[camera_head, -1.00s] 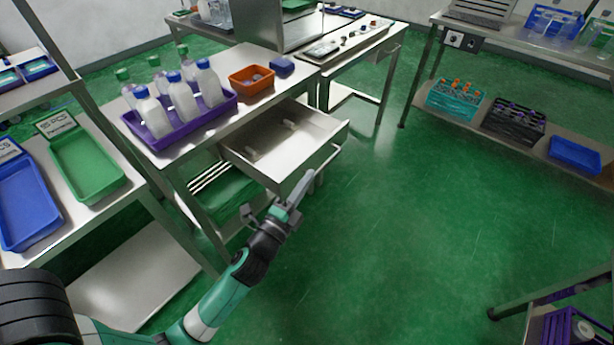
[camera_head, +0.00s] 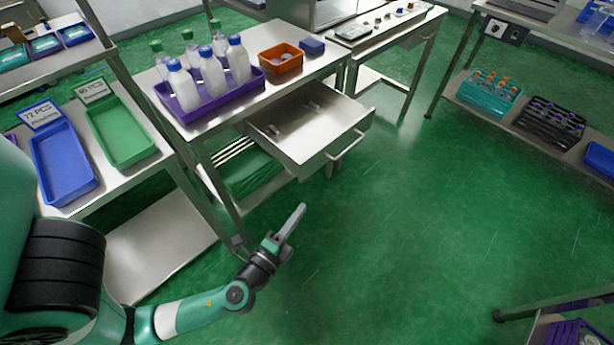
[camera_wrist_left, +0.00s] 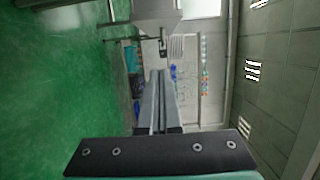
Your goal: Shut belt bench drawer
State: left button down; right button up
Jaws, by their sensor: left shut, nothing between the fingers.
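The metal drawer (camera_head: 312,130) of the steel bench (camera_head: 225,118) stands pulled out toward the front right. Its bar handle (camera_head: 347,146) shows on the front panel. A few small pale items lie inside the drawer. My left gripper (camera_head: 298,212) is shut and empty, below and in front of the drawer, apart from the handle. In the left wrist view its two fingers (camera_wrist_left: 158,85) lie together, pointing away from the camera. My right gripper is not in view.
On the bench top stand a purple tray (camera_head: 205,108) of bottles, an orange bin (camera_head: 281,70) and a blue box (camera_head: 312,47). A shelf with a blue tray (camera_head: 62,165) and a green tray (camera_head: 120,135) is at the left. The green floor right of the drawer is clear.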

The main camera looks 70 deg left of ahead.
aim_at(306, 178)
pick_arm(q)
jog(key=w+a+p, duration=0.1)
jog(key=w+a, duration=0.5)
jog(key=a, duration=0.3)
jog(key=shift+a, duration=0.25)
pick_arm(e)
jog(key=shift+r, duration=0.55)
pick_arm(q)
jog(key=shift+s, duration=0.1)
